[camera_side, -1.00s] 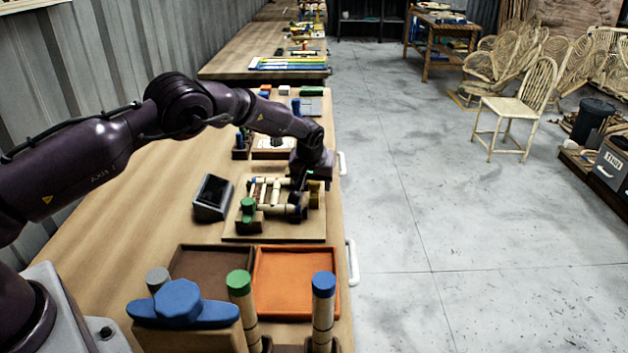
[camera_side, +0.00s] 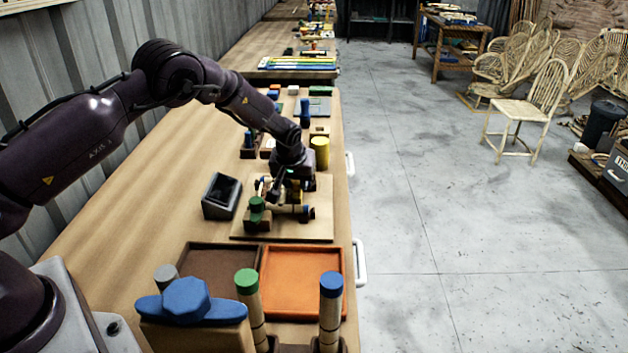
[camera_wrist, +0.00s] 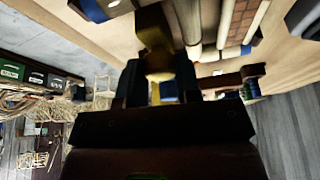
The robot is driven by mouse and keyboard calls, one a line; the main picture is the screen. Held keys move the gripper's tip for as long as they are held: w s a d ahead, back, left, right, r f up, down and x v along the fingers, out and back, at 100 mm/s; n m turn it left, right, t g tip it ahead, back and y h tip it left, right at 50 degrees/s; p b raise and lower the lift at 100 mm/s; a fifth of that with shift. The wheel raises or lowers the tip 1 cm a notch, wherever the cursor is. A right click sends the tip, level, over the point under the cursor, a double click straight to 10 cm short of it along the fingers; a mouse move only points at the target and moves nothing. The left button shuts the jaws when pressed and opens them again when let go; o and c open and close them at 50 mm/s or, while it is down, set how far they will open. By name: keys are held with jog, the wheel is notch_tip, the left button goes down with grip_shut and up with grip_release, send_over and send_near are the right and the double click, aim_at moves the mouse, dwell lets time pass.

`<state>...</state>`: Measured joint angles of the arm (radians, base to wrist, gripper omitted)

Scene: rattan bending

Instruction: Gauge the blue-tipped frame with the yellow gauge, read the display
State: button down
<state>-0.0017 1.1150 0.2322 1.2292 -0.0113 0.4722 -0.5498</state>
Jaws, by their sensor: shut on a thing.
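My gripper (camera_side: 287,188) is low over the board in the side view. In the wrist view its dark fingers (camera_wrist: 158,85) are shut on a yellow piece, which I take as the yellow gauge (camera_wrist: 154,42). In the side view the arm hides most of this grip. The frame of pale rods (camera_side: 285,208) lies on the board, partly hidden under my gripper. I cannot tell whether the gauge touches the frame. The display (camera_side: 221,196) stands left of the board with a dark screen; no reading is legible.
A yellow cylinder (camera_side: 320,153) stands beyond the board (camera_side: 318,228). A green-topped post (camera_side: 257,210) stands at the board's left. Nearer are a brown tray (camera_side: 212,262), an orange tray (camera_side: 302,285), a green-tipped post (camera_side: 247,285) and a blue-tipped post (camera_side: 331,300).

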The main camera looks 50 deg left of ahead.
jog(key=shift+s+a, duration=0.5)
jog(key=shift+a, duration=0.1)
jog(key=c, duration=0.8)
grip_release()
jog(key=v, duration=1.3)
